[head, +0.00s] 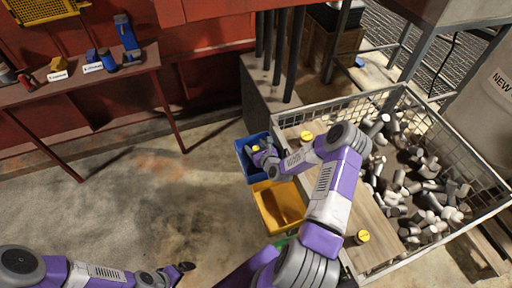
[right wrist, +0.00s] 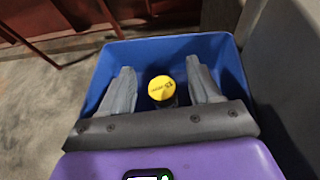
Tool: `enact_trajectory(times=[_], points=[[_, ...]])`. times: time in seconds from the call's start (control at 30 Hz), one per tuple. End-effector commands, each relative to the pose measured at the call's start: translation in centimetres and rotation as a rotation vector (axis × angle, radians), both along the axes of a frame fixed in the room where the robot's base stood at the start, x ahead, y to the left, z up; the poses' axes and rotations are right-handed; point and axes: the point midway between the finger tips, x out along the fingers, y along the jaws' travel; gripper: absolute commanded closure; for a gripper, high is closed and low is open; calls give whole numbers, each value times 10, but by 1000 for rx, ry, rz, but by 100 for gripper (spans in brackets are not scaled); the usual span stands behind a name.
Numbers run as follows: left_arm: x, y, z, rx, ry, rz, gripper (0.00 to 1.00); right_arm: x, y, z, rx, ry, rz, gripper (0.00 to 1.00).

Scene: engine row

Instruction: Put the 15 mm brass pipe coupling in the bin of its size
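A coupling with a yellow cap (right wrist: 162,89) is between the fingers of my right gripper (right wrist: 161,88), with a gap on each side. The dark print on the cap is too small to read. Both are over or inside the blue bin (right wrist: 165,45); how deep I cannot tell. In the head view my right gripper (head: 261,153) is at the blue bin (head: 257,178), with the yellow cap (head: 256,149) beside it. A yellow bin (head: 280,206) and a mostly hidden green bin (head: 283,242) stand nearer. My left gripper (head: 185,267) is low over the floor; its opening is unclear.
Two more yellow-capped pieces (head: 306,136) (head: 362,237) stand on the wooden board (head: 372,215) beside the bins. A wire cage (head: 480,165) full of grey cylinders is at the right. A shelf (head: 85,83) with blue and red items is at the left. The left floor is clear.

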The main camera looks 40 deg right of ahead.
Motion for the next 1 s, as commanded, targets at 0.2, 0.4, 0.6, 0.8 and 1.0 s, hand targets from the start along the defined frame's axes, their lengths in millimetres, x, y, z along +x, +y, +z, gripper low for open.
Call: enact_trajectory(times=[0.2,0.4,0.6,0.8,1.0], points=[[0,0,0,0,0,0,0,0,0,0,0,0,0,36],[0,0,8,0,0,0,0,1,0,9,-2,-1,2,36],[0,0,21,0,0,0,0,-27,4,25,2,3,-3,36],[0,0,31,0,0,0,0,-69,11,43,2,3,-3,36],[0,0,37,0,0,0,0,-98,16,54,0,1,-3,36]])
